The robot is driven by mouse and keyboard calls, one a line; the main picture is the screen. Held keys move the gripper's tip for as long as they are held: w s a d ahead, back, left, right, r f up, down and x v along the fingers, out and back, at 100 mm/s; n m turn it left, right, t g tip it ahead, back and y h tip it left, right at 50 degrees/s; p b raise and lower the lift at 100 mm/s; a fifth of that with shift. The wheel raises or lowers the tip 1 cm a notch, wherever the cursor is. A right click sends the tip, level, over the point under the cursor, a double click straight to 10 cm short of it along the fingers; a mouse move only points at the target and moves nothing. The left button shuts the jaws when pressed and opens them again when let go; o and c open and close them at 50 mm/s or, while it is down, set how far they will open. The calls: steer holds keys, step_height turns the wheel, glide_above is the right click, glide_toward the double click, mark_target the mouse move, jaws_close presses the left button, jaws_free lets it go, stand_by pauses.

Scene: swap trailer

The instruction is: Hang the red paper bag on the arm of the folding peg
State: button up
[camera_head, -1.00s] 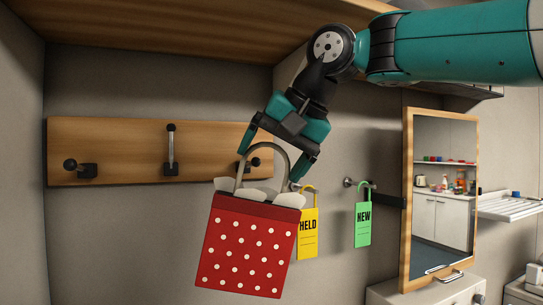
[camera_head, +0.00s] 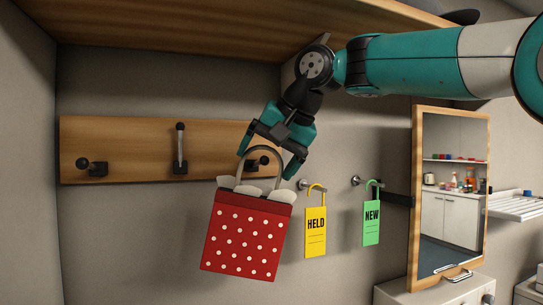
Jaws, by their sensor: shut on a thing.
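The red paper bag (camera_head: 246,235) with white dots hangs nearly upright, slightly tilted, with white tissue at its top. My gripper (camera_head: 266,160) is above it, shut on its grey looped handle (camera_head: 263,149). A wooden peg board on the wall carries three dark pegs. The left peg (camera_head: 92,167) juts out with a ball end. The middle peg (camera_head: 180,148) has its arm standing upright. The right peg (camera_head: 257,163) shows partly through the handle loop; I cannot tell whether the handle is around it or in front of it.
A yellow HELD tag (camera_head: 316,230) and a green NEW tag (camera_head: 371,222) hang on wall hooks to the right of the bag. A framed mirror (camera_head: 449,195) stands farther right. A wooden shelf (camera_head: 230,30) overhangs the board. The wall below the left pegs is clear.

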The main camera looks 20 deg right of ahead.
mark_target(259, 169)
steer(key=shift+w+f+p, duration=0.1)
steer(key=shift+w+p, duration=0.4)
steer(key=shift+w, duration=1.65)
steer(key=shift+w+f, duration=0.6)
steer(key=shift+f, duration=0.65)
